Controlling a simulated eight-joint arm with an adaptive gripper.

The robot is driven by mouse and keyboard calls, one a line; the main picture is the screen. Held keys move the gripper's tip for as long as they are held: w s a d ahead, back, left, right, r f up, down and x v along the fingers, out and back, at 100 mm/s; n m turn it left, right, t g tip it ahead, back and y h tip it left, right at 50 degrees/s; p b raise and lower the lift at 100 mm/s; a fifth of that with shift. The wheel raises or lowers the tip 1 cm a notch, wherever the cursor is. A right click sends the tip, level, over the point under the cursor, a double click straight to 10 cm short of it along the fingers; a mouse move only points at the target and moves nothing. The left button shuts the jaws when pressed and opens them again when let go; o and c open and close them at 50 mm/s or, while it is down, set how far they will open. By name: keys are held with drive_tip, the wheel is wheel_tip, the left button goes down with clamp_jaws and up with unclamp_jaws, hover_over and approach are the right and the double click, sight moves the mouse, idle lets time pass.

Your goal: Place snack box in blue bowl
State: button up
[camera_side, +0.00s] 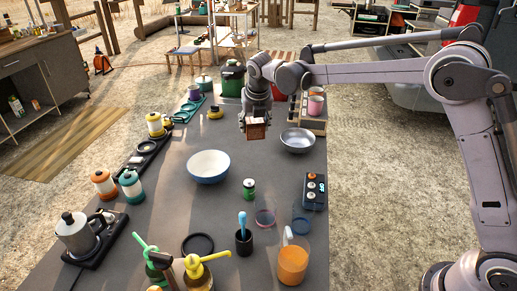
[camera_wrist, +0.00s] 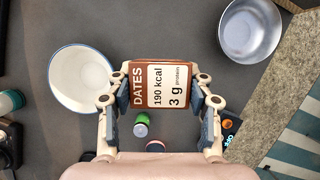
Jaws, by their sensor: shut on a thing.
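In the side view, my gripper (camera_side: 256,124) holds the snack box (camera_side: 256,131) above the table, behind and to the right of the blue bowl. The blue bowl (camera_side: 208,166) is white inside with a blue outer wall and looks empty. In the wrist view, the blue bowl (camera_wrist: 80,78) is left of the held box, partly behind my left finger.
A grey metal bowl (camera_side: 298,140) stands to the right of my gripper. A green can (camera_side: 249,189) and a dark box with buttons (camera_side: 314,192) stand nearer the camera. Jars, a coffee pot (camera_side: 77,233) and an orange pitcher (camera_side: 293,262) line the table. Bare table lies around the blue bowl.

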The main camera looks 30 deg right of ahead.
drive_tip(key=w+a, duration=0.2)
drive_tip(key=a, duration=0.2)
hover_over(210, 172)
drive_tip(key=s, duration=0.2)
drive_tip(key=shift+n, duration=0.3)
drive_tip(key=f, duration=0.6)
drive_tip(key=shift+w+a+f, duration=0.15)
drive_tip(key=shift+a+f, duration=0.1)
drive_tip(key=shift+f, duration=2.2)
drive_tip(key=shift+f, duration=0.4)
drive_tip(key=o, duration=1.2)
